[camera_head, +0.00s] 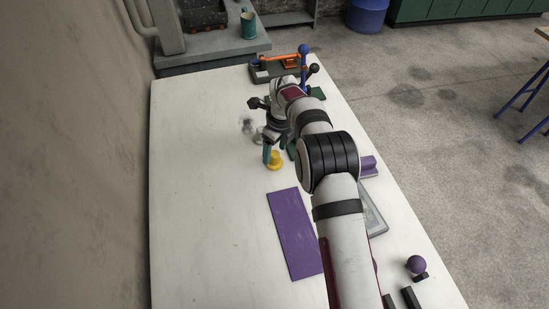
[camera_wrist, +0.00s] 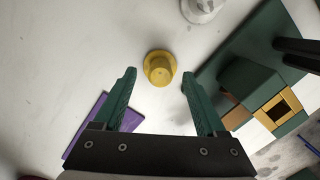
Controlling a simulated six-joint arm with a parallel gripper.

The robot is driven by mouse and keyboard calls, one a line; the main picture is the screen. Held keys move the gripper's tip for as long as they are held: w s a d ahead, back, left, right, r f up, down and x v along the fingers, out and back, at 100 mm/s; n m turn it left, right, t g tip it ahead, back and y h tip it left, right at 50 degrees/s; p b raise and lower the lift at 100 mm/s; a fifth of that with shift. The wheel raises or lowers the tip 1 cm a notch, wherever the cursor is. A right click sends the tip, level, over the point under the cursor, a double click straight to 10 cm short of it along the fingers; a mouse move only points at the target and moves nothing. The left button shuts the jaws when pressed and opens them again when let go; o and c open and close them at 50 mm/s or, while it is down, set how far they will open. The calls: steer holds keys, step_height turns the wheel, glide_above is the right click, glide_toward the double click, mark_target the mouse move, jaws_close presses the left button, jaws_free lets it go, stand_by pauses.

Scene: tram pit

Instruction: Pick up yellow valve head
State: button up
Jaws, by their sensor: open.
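The yellow valve head (camera_head: 275,160) stands on the white table, a round piece with a wider flange at its base. In the wrist view the yellow valve head (camera_wrist: 160,68) lies ahead of and between the two green fingertips, with clear space on both sides. My gripper (camera_head: 274,153) is open and empty, its fingers pointing down close to the valve head. In the wrist view my gripper (camera_wrist: 158,76) shows both fingers spread wide. I see no contact between the fingers and the valve head.
A purple plate (camera_head: 294,233) lies in front of the valve head. A grey-white round piece (camera_wrist: 202,8) stands behind it. A dark green block assembly (camera_wrist: 245,80) is close on the right in the wrist view. The table's left side (camera_head: 200,180) is clear.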

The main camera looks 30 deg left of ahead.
step_height(320, 180, down, 2)
steer(key=shift+a+f, duration=0.15)
steer(key=shift+f, duration=0.05)
jaws_close()
